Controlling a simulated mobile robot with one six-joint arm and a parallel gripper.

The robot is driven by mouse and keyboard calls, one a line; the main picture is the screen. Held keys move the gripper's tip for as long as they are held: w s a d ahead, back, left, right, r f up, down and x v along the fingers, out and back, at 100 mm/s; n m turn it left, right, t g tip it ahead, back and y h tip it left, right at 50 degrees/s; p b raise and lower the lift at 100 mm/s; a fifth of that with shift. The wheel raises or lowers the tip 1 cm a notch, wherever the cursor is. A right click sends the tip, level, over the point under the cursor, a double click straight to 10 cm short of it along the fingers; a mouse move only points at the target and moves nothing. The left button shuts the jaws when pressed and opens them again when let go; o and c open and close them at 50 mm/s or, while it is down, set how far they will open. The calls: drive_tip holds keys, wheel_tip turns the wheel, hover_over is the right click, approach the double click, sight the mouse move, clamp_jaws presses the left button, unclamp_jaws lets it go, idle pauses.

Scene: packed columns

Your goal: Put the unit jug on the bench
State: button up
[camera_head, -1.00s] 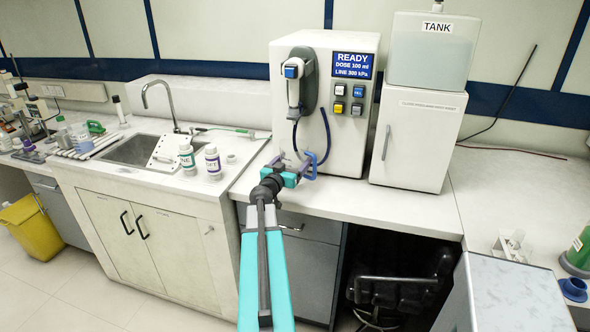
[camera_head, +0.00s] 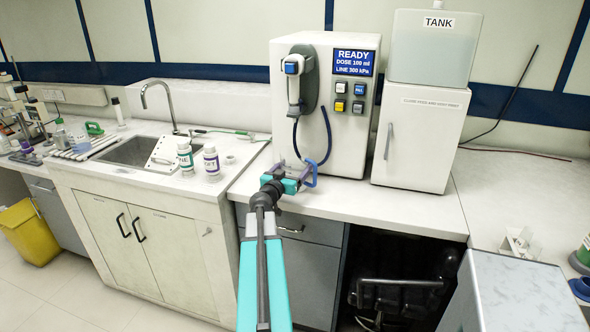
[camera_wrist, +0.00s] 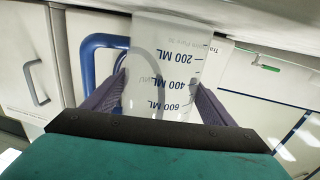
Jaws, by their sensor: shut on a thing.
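The unit jug (camera_wrist: 172,70) is clear, with blue ML marks and a blue handle. The wrist view shows it between my fingers. My gripper (camera_wrist: 157,92) is shut on the jug's body, with the handle beside the left finger. In the head view my gripper (camera_head: 296,177) is in front of the dispenser, over the front part of the white bench (camera_head: 395,207). There the jug's blue handle (camera_head: 312,171) shows, but its clear body is hard to make out. I cannot tell whether its base touches the bench.
The dispenser (camera_head: 345,125), its display reading READY, stands just behind the jug. A white cabinet (camera_head: 415,140) with a tank (camera_head: 432,50) on top is to its right. Two bottles (camera_head: 211,160) stand by the sink (camera_head: 130,152) at left. The bench front below the cabinet is clear.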

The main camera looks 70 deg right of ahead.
drive_tip(key=shift+f, duration=0.1)
drive_tip(key=o, duration=1.1)
drive_tip(key=a, duration=1)
drive_tip(key=shift+w+b, duration=0.3)
drive_tip(key=shift+r+p, duration=0.25)
drive_tip(key=shift+p, duration=0.25)
drive_tip(key=shift+w+a+f+p, duration=0.1)
drive_tip(key=shift+a+p, duration=0.8)
drive_tip(key=shift+p, duration=0.45)
